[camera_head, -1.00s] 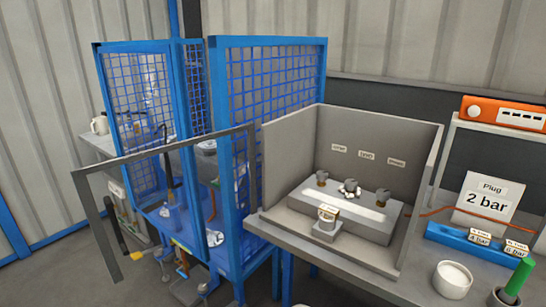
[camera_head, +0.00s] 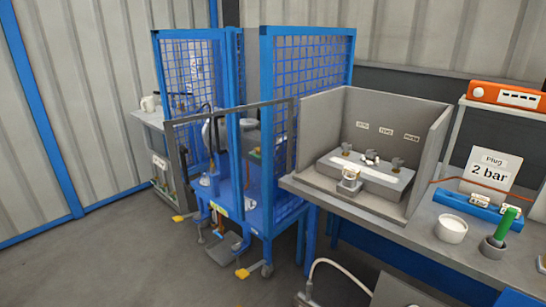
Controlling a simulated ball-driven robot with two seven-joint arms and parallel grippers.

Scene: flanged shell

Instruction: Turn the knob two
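Several small dark knobs stand in a row on a grey block inside a grey open-front box (camera_head: 323,137) on the bench. The left knob (camera_head: 346,147), the middle one (camera_head: 371,156) and the right one (camera_head: 397,163) each have a small label on the back wall behind. The label text is too small to read, so I cannot tell which is knob two. A small block with a pale tagged part (camera_head: 349,178) sits at the front of the grey block. Neither of my grippers is in view.
A blue mesh cage (camera_head: 310,110) stands left of the box. On the bench at right are a white cup (camera_head: 451,229), a green cylinder in a dark pot (camera_head: 505,228), a blue rack (camera_head: 478,207) and a "Plug 2 bar" sign (camera_head: 488,170). Open floor (camera_head: 110,260) lies at lower left.

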